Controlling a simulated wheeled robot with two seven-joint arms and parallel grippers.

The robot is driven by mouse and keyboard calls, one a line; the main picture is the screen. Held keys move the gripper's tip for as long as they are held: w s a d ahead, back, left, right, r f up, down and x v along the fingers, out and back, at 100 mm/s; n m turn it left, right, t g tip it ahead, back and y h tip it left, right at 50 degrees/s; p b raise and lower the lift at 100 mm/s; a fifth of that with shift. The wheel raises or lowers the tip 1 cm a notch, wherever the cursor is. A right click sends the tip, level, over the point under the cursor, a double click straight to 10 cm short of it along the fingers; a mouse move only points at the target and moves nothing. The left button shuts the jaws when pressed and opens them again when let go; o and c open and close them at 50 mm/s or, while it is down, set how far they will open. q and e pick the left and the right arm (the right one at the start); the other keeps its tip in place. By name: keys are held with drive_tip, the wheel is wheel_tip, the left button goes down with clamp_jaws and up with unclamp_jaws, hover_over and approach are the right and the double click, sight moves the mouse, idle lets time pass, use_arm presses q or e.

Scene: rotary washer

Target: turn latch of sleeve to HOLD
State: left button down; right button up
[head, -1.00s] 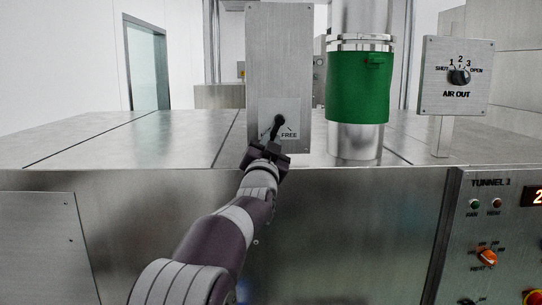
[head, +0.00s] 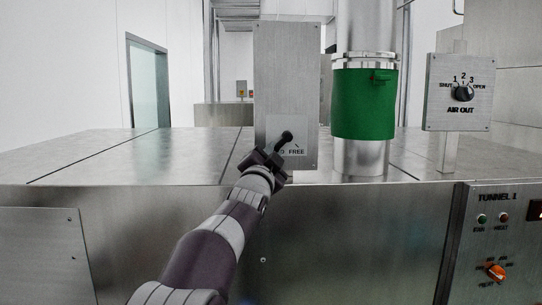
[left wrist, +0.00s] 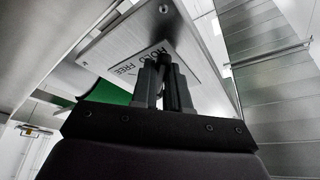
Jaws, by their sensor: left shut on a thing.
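The word FREE shows to the right of the lever in the head view; the lever and gripper cover most of the other word there. In the left wrist view the label (left wrist: 150,54) reads HOLD and FREE. My left gripper (head: 270,157) is shut on the lever, reaching it from below left. In the left wrist view its two dark fingers (left wrist: 163,84) stand close together at the label. My right gripper is not in view.
A green sleeve (head: 363,103) wraps a steel pipe right of the panel (head: 286,75). An AIR OUT dial box (head: 460,92) stands further right. The TUNNEL 1 control panel (head: 497,235) is at lower right. The steel top at left (head: 120,155) is clear.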

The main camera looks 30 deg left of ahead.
use_arm(q)
drive_tip(key=shift+s+r, duration=0.1)
drive_tip(key=shift+r, duration=0.2)
drive_tip(key=c, duration=1.1)
unclamp_jaws()
drive_tip(key=shift+f, duration=0.15)
drive_tip(key=b+v, duration=0.6)
drive_tip(key=v, duration=0.6)
drive_tip(key=shift+s+d+f+b, duration=0.15)
drive_tip(key=shift+f+b, duration=0.1)
drive_tip(key=shift+b, duration=0.15)
